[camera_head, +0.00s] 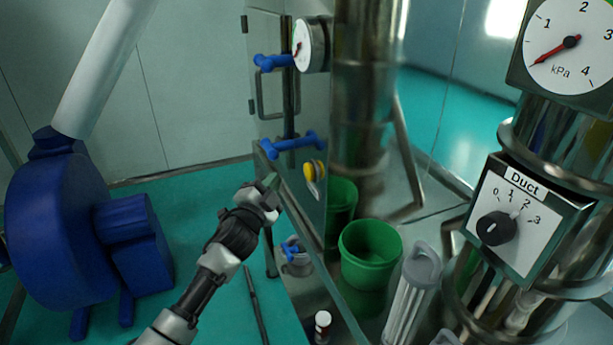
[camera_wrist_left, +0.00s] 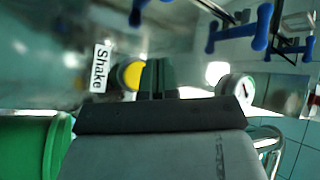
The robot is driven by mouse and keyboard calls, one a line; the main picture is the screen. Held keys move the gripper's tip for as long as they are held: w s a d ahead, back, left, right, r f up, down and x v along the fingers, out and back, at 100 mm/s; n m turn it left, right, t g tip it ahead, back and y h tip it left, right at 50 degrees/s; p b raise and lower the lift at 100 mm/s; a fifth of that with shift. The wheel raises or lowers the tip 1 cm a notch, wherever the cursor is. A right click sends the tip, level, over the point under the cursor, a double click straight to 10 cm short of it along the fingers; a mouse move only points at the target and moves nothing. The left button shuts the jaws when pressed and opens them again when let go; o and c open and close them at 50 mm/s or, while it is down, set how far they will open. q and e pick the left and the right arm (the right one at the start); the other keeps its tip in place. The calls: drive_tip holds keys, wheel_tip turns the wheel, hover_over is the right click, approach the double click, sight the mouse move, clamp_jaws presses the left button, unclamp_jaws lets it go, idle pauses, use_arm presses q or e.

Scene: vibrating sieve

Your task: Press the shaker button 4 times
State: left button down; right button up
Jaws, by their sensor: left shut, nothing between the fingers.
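The yellow shaker button (camera_head: 309,171) is on the side of the metal and glass machine, right of my left gripper in the head view. My left gripper (camera_head: 270,182) is shut and empty, with a visible gap between it and the button in that view. In the left wrist view, the yellow button (camera_wrist_left: 131,75) shows just left of my shut fingertips (camera_wrist_left: 157,72), which overlap its right edge. I cannot tell from that view whether they touch. A white "Shake" label (camera_wrist_left: 99,68) is left of the button. My right gripper is not in view.
Blue handles (camera_head: 293,145) stick out of the machine above the button. A green bucket (camera_head: 369,253) stands to the right and a blue motor housing (camera_head: 75,225) to the left. A Duct dial (camera_head: 497,228) is on the right column. Teal floor left of my gripper is open.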

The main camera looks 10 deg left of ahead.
sight(304, 168)
use_arm(q)
drive_tip(key=w+d, duration=0.1)
drive_tip(key=d, duration=0.1)
drive_tip(key=w+d+b, duration=0.1)
drive_tip(key=shift+w+d, duration=0.3)
drive_tip(key=shift+d, duration=0.05)
drive_tip(key=shift+d+b, duration=0.1)
drive_tip(key=shift+b, duration=0.25)
idle(1.6)
drive_tip(key=shift+w+d, duration=0.2)
drive_tip(key=shift+d, duration=0.05)
drive_tip(key=shift+w+d+b, duration=0.45)
drive_tip(key=shift+d+b, duration=0.15)
drive_tip(key=shift+d, duration=0.1)
idle(1.1)
drive_tip(key=shift+a+r, duration=0.1)
idle(0.3)
drive_tip(key=shift+s+a+p, duration=0.7)
drive_tip(key=shift+a, duration=0.1)
